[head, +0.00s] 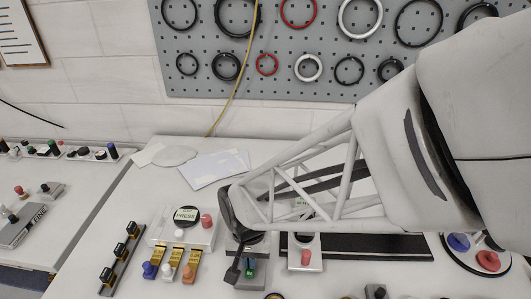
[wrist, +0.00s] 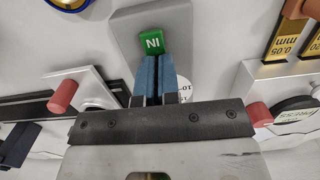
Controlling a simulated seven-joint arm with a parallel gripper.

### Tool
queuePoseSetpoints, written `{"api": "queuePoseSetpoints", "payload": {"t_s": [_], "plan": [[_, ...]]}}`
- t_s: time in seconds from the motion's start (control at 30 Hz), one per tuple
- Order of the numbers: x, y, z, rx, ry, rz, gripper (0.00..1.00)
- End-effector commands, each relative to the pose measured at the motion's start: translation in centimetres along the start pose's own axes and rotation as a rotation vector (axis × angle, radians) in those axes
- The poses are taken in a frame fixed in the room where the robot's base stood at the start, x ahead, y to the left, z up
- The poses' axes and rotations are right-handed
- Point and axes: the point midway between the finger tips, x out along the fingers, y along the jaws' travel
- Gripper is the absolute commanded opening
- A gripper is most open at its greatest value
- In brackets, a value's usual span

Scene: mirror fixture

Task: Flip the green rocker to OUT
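The green rocker (wrist: 152,43) sits on a grey plate (wrist: 178,18) and shows a white "IN" label, upside down in the wrist view. Its lower part is hidden behind my fingertips. My gripper (wrist: 157,72) has its two blue fingers side by side, with nothing seen held between them. The fingertips are at the rocker's near edge; I cannot tell whether they touch it.
Red knobs (wrist: 63,96) and (wrist: 259,114) stand on either side of my gripper. In the head view, a PRESS button box (head: 187,225) and blue, white and orange levers (head: 168,268) are at left. A black rail (head: 375,247) and round fixture (head: 475,256) are at right.

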Motion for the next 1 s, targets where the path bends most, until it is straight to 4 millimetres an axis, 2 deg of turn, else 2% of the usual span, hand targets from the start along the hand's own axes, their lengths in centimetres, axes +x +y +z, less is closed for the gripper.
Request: {"api": "queuePoseSetpoints", "payload": {"t_s": [0.03,0.6,1.0], "plan": [[1.5,0.6,0.3,0.001,-0.014,0.015,0.00],[1.4,0.5,2.1,0.000,-0.021,0.017,0.00],[1.4,0.5,2.2,0.001,-0.024,0.017,0.00]]}}
